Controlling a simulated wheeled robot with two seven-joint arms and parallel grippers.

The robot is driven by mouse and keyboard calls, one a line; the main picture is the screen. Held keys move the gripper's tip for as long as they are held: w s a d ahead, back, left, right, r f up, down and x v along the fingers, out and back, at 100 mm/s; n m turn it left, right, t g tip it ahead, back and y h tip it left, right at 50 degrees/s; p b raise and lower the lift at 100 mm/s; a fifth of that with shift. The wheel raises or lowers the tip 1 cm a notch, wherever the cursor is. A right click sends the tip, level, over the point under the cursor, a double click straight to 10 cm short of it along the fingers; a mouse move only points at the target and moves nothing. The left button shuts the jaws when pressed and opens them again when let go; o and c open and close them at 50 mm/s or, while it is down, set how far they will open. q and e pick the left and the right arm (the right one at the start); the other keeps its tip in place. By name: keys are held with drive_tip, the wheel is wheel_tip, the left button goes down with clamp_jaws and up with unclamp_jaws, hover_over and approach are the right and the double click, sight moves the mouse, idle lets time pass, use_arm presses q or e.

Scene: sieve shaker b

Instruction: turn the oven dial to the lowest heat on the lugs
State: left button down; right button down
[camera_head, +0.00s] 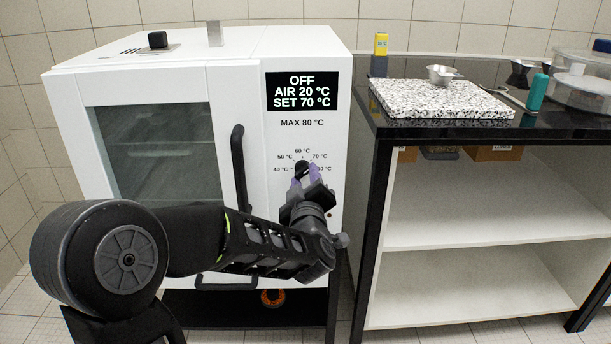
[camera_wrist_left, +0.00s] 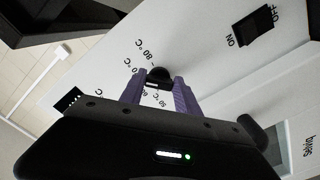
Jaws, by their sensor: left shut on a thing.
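The white oven (camera_head: 150,80) stands at the left with its glass door shut. Its display (camera_head: 301,91) reads OFF, AIR 20 °C, SET 70 °C. Below it are the print MAX 80 °C and a black dial (camera_head: 302,166) ringed by marks, among them 40, 50, 60 and 70 °C. My left gripper (camera_head: 303,178) is at the dial, its purple fingers shut on it. In the left wrist view the dial (camera_wrist_left: 159,75) sits between the two finger tips. The fingers and wrist hide part of the dial and scale. My right gripper is not in view.
An ON/OFF switch (camera_wrist_left: 254,25) is on the panel in the left wrist view. A black door handle (camera_head: 239,180) is left of the dial. To the right, a dark-topped bench (camera_head: 400,131) carries a speckled slab (camera_head: 440,104), a metal cup (camera_head: 440,75) and a teal cylinder (camera_head: 537,93).

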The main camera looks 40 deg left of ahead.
use_arm(q)
drive_tip(key=shift+f, duration=0.1)
idle(0.4)
drive_tip(key=c, duration=0.9)
unclamp_jaws()
drive_tip(key=p+v, duration=0.1)
drive_tip(key=v, duration=0.6)
drive_tip(key=shift+s+d, duration=0.25)
drive_tip(key=shift+s, duration=0.05)
